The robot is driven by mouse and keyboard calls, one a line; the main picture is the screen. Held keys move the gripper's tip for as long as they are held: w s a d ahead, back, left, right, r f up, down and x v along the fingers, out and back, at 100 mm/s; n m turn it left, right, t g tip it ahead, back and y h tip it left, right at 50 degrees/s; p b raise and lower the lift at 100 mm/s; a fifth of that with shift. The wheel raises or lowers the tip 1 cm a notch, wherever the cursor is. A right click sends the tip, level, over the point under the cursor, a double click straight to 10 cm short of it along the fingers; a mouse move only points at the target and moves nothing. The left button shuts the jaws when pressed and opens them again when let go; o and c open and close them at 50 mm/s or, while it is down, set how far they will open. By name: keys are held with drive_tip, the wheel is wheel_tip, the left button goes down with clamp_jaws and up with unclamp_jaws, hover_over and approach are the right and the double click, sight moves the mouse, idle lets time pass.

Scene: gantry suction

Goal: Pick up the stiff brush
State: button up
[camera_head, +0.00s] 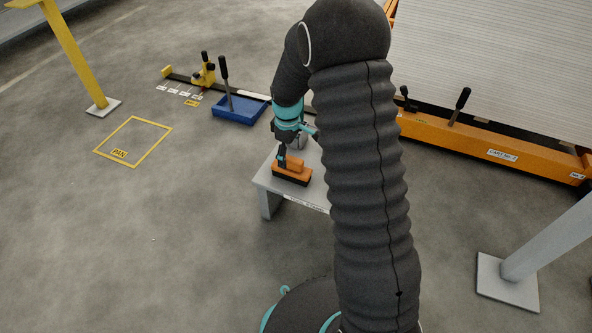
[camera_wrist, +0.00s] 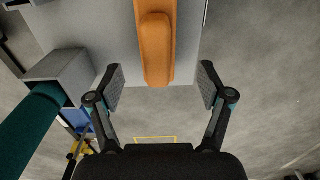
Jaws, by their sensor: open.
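The stiff brush (camera_head: 293,173) has an orange body and a dark underside. It lies on the small grey table (camera_head: 267,180), near the table's left edge. In the wrist view the brush (camera_wrist: 157,45) shows as a long orange block with a raised grip, its near end between my fingertips. My gripper (camera_wrist: 160,72) is open, one finger on each side of the brush, with a gap on both sides. In the head view my gripper (camera_head: 286,159) is just over the brush; my arm hides the right part of the table.
A grey block (camera_wrist: 62,72) stands left of the brush in the wrist view. A blue tray (camera_head: 236,112) with an upright dark handle lies on the floor behind. A yellow floor square (camera_head: 133,141) and open floor lie left.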

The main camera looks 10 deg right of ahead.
sight(292, 167)
drive_tip(key=shift+s+d+f+b, duration=0.1)
drive_tip(key=shift+d+f+b, duration=0.05)
drive_tip(key=shift+f, duration=0.95)
drive_tip(key=shift+s+d+f+b, duration=0.1)
drive_tip(key=shift+f+b, duration=0.1)
drive_tip(key=shift+f, duration=0.9)
drive_tip(key=shift+d+f+b, duration=0.15)
drive_tip(key=shift+f, duration=0.95)
drive_tip(key=shift+r, duration=0.1)
drive_tip(key=c, duration=1.2)
drive_tip(key=shift+c, duration=0.2)
